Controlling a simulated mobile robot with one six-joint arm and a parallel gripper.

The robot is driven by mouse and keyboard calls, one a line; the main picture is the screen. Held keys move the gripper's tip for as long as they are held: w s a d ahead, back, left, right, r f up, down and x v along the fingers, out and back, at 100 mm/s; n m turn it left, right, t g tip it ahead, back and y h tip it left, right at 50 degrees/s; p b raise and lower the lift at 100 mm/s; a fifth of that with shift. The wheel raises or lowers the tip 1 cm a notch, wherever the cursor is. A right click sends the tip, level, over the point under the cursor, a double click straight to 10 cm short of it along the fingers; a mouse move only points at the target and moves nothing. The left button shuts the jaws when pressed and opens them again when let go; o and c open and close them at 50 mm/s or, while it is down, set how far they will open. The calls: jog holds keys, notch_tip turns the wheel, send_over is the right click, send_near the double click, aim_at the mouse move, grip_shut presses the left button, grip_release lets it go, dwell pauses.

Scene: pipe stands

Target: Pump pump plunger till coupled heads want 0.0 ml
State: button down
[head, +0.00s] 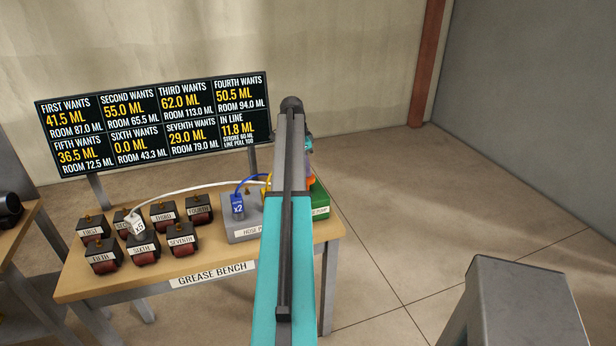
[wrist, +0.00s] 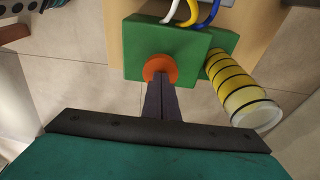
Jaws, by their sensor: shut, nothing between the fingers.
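The green pump (head: 320,200) stands at the bench's right end, partly hidden by my arm. In the wrist view, its round orange plunger knob (wrist: 155,65) is at the fingertips of my gripper (wrist: 160,82). The fingers are shut with nothing between them and overlap the knob; contact is unclear. A white coupler marked x5 (head: 139,227) appears to sit on the sixth head (head: 145,254), partly covering the second head (head: 122,219). The board (head: 155,125) reads sixth wants 0.0 ml, room 43.3; in line 11.8 ml.
Several other heads stand on the grease bench (head: 205,268). A blue x2 coupler (head: 238,207) stands on the grey hose block (head: 237,233). A yellow-and-black banded cylinder (wrist: 232,84) is beside the pump.

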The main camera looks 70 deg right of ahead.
notch_tip(320, 180, up, 6)
jog(key=shift+f+p, duration=0.25)
jog(key=shift+p, duration=0.75)
